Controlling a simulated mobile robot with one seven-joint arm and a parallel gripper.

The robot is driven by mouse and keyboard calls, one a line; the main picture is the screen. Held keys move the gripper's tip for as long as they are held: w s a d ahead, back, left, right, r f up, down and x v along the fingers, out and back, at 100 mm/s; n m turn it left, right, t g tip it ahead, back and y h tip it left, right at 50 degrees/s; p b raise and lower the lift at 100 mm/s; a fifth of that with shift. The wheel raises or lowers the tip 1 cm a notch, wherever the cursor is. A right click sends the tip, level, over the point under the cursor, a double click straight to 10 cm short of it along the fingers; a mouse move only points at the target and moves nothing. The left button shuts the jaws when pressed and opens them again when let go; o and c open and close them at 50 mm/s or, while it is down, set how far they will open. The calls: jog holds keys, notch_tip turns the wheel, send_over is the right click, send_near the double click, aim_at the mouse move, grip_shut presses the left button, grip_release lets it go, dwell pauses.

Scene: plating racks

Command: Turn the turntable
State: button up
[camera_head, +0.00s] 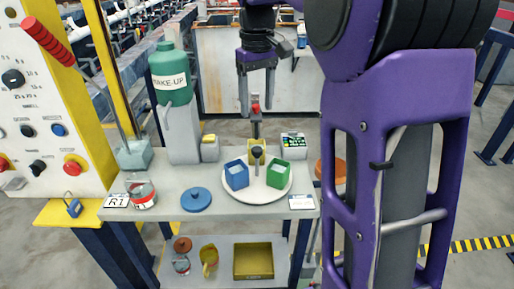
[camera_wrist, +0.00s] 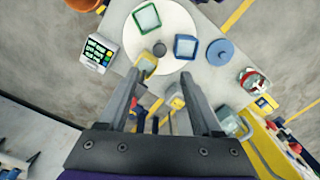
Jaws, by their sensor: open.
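The turntable is a white round disc (camera_head: 258,197) on the grey bench, also in the wrist view (camera_wrist: 176,18). It bears an open blue box (camera_head: 237,176) at left, an open green box (camera_head: 279,175) at right and a yellow box (camera_head: 258,146) at the back. A dark round knob (camera_head: 257,153) stands near its middle, also in the wrist view (camera_wrist: 159,48). My gripper (camera_head: 257,108) is open, fingers pointing down, above and behind the turntable. In the wrist view the open fingers (camera_wrist: 160,82) are apart from the boxes. A red-topped upright piece shows between the fingertips in the head view.
On the bench (camera_head: 175,183) are a blue lid (camera_head: 196,200), a red-and-white tin (camera_head: 143,194), a green MAKE-UP bottle (camera_head: 171,75) on a grey stand and a small keypad device (camera_head: 293,146). A control panel (camera_head: 40,110) stands at left. A lower shelf holds a yellow tray (camera_head: 253,261).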

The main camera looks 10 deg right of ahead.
aim_at(257, 149)
notch_tip(257, 149, down, 13)
jog(key=shift+r+b, duration=0.2)
jog(key=shift+b, duration=1)
grip_shut()
dwell(0.5)
